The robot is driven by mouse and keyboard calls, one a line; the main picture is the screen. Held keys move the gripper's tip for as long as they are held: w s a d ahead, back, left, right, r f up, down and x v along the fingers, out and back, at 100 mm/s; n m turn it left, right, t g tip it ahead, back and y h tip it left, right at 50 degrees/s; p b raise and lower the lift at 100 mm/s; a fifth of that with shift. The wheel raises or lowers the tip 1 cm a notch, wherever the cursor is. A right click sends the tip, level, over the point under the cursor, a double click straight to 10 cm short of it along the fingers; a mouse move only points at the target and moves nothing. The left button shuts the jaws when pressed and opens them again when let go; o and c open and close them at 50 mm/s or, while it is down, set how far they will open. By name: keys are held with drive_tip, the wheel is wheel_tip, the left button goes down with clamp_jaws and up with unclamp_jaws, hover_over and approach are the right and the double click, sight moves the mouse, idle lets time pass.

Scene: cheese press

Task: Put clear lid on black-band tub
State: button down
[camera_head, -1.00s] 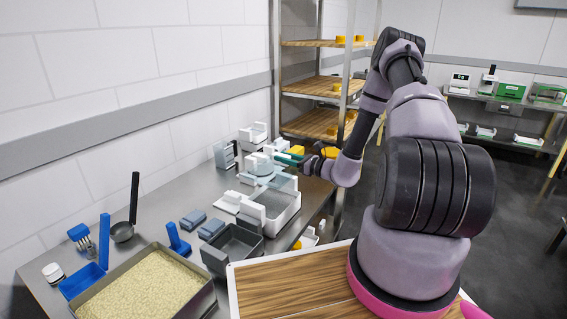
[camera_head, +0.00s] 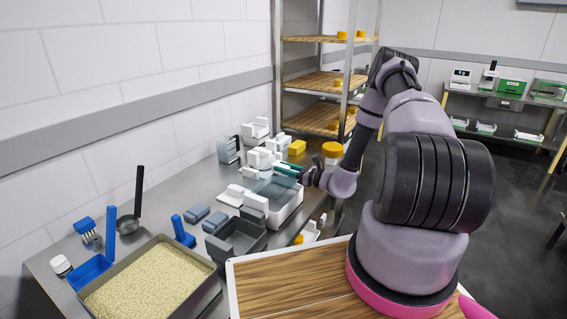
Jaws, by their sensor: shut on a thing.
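My gripper (camera_head: 288,171) extends to the left from the arm, above the far right part of the steel counter. Its teal fingers are shut on a translucent, bluish flat piece that looks like the clear lid (camera_head: 272,189). The lid appears above or in front of a white bin (camera_head: 287,208); I cannot tell whether they touch. The black-band tub cannot be picked out with certainty. A small white jar with a dark band (camera_head: 61,266) stands at the near left of the counter.
A tray of curds (camera_head: 150,285), a grey bin (camera_head: 240,238) and blue tools (camera_head: 183,232) crowd the near counter. White equipment (camera_head: 257,131), a yellow block (camera_head: 297,147) and a yellow-lidded jar (camera_head: 332,151) stand farther back. A shelf rack (camera_head: 312,82) rises behind.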

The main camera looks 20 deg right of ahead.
sight(284, 177)
drive_tip(key=shift+f, duration=2.2)
drive_tip(key=shift+f, duration=0.4)
drive_tip(key=shift+c, duration=2.2)
unclamp_jaws()
drive_tip(key=shift+r, duration=5.4)
